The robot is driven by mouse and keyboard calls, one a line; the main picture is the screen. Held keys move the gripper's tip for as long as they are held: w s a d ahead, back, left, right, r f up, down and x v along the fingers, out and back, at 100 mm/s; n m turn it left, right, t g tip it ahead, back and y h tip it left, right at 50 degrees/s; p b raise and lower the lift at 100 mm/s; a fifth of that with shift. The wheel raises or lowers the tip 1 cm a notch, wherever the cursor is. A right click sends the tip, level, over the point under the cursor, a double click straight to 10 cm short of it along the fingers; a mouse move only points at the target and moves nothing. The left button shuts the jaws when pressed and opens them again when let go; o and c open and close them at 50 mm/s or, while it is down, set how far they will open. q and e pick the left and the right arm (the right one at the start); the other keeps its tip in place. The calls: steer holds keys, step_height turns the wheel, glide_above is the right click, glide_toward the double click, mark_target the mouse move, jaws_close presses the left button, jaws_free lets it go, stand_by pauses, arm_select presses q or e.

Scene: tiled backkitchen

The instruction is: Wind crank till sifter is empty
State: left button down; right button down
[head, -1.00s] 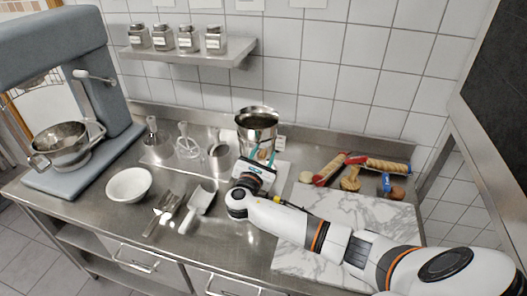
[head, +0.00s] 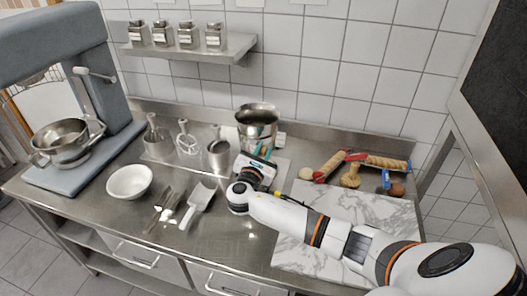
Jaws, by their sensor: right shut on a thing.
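The sifter (head: 257,117) is an upright metal cup with an open top, at the back middle of the steel counter. My left gripper is not in view.
A stand mixer (head: 75,75) fills the far left.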

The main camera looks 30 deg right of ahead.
steer(key=shift+s+f+m+b, duration=0.25)
steer(key=shift+f+m+b, duration=0.75)
steer(key=shift+b, duration=0.2)
steer(key=w+a+f+m+b, duration=0.1)
steer(key=w+f+m+b, duration=0.1)
steer(key=m+b, duration=0.8)
steer(key=w+a+f+m+b, duration=0.2)
steer(key=f+m+b, duration=0.2)
steer(key=m+b, duration=0.7)
steer(key=b, duration=0.7)
steer(key=shift+w+a+f+t+y, duration=0.2)
steer(key=shift+f+t+y, duration=0.1)
steer(key=shift+f+y, duration=0.1)
steer(key=shift+r+m, duration=0.15)
steer(key=shift+m, duration=0.15)
steer(key=c, duration=1.3)
jaws_free()
steer(key=shift+a, duration=0.1)
steer(key=shift+f, duration=0.2)
